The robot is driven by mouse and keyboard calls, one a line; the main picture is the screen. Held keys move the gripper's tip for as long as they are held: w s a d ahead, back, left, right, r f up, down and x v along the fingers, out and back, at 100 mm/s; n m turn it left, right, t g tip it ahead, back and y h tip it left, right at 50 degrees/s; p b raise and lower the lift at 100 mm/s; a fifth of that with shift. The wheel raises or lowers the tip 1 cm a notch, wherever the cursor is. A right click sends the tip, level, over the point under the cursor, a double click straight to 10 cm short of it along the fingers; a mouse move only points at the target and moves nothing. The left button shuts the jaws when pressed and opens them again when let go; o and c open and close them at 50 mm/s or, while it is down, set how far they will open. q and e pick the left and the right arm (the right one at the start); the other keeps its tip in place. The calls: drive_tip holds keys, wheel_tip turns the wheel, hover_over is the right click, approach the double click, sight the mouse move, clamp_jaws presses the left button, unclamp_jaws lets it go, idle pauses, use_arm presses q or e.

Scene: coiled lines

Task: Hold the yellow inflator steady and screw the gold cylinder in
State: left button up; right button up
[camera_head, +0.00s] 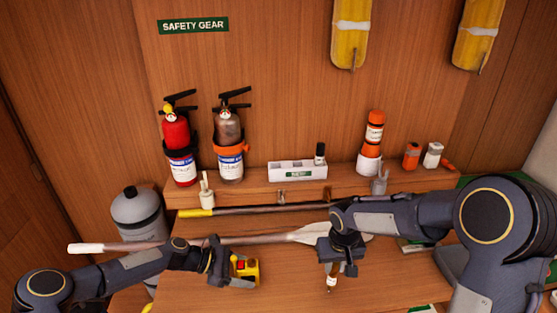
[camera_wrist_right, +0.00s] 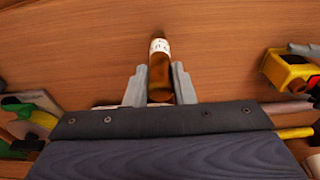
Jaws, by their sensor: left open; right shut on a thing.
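The yellow inflator (camera_head: 249,269), with a red part on top, is at the front of the wooden worktop. My left gripper (camera_head: 226,264) is open at its left side; whether the jaws reach around it or touch it is hard to tell. My right gripper (camera_head: 333,272) points down, shut on the gold cylinder (camera_head: 331,284), a small amber-gold bottle with a white label band, to the right of the inflator and apart from it. In the right wrist view the cylinder (camera_wrist_right: 159,75) sits between both fingers; the inflator (camera_wrist_right: 289,72) shows at the right edge.
A long pole with a pale paddle end (camera_head: 270,238) and a yellow-ended pole (camera_head: 197,212) lie behind my grippers. The back shelf holds a red extinguisher (camera_head: 176,140), a brown one (camera_head: 228,143), a white rack (camera_head: 297,171) and an orange flare (camera_head: 373,135). Bare worktop lies between the grippers.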

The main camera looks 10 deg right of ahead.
use_arm(q)
drive_tip(key=c, duration=0.9)
use_arm(e)
drive_tip(key=w+a+r+n, duration=0.1)
drive_tip(key=w+a+r, duration=0.2)
drive_tip(key=a+r, duration=0.6)
drive_tip(key=w+a+r, duration=0.4)
drive_tip(key=a+r, duration=0.2)
drive_tip(key=a, duration=0.7)
wheel_tip(320, 180, down, 6)
drive_tip(key=shift+s+d, duration=0.15)
